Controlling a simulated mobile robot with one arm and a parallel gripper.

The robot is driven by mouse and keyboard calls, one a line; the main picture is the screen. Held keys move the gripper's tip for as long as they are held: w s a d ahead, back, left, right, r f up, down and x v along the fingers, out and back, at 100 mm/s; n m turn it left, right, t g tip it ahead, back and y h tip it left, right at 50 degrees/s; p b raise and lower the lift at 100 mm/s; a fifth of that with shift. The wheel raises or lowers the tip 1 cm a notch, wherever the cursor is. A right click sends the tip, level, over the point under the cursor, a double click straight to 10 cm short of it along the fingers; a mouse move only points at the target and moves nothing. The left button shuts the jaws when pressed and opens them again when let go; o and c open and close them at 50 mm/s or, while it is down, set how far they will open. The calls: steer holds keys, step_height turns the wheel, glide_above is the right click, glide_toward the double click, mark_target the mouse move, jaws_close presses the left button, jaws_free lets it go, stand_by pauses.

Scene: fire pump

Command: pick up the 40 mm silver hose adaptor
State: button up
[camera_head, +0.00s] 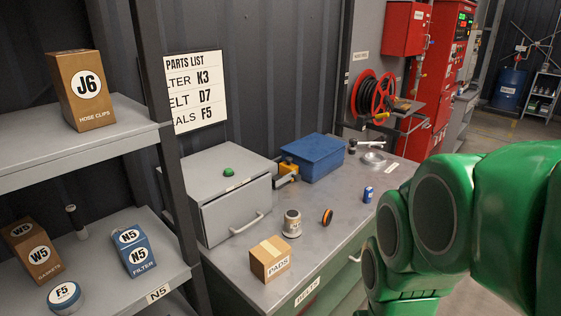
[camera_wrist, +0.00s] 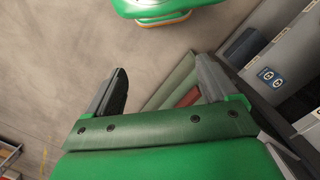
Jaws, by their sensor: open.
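A silver-grey cylinder (camera_head: 292,223) with a pale label stands upright on the grey workbench (camera_head: 335,248). It may be the hose adaptor, but I cannot read its label. A flat silver ring-shaped part (camera_head: 374,158) and a silver-and-black fitting (camera_head: 366,144) lie farther back on the bench, so I cannot tell for sure which is the adaptor. My gripper (camera_wrist: 160,88) is open and empty in the wrist view, with floor and part of a cabinet beyond its fingers. The gripper does not show in the head view, where my green arm fills the right side.
Near the cylinder are a PADS box (camera_head: 270,259), an orange-and-black disc (camera_head: 327,217) and a small blue can (camera_head: 368,194). A grey metal box (camera_head: 230,198) with a handle and a blue case (camera_head: 313,157) stand behind. A shelf (camera_head: 80,148) with boxes rises at left.

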steer(key=w+d+f+n+t+h, duration=0.1)
steer(key=w+d+f, duration=0.1)
steer(key=w, duration=0.5)
steer(key=w+d+f+t, duration=0.1)
steer(key=w+t, duration=0.1)
steer(key=w, duration=0.4)
steer(key=n+t+y, duration=0.6)
steer(key=t+y, duration=0.3)
steer(key=t, duration=0.2)
glide_toward(295, 215)
steer(key=w+a, duration=0.2)
steer(key=w, duration=0.1)
steer(key=shift+f+x, duration=0.15)
steer(key=shift+x, duration=1.15)
steer(key=shift+f+x, duration=0.2)
steer(key=shift+x, duration=1.1)
steer(key=shift+f+x, duration=0.15)
steer(key=shift+x, duration=1.2)
steer(key=shift+s, duration=0.15)
steer(key=c, duration=1.3)
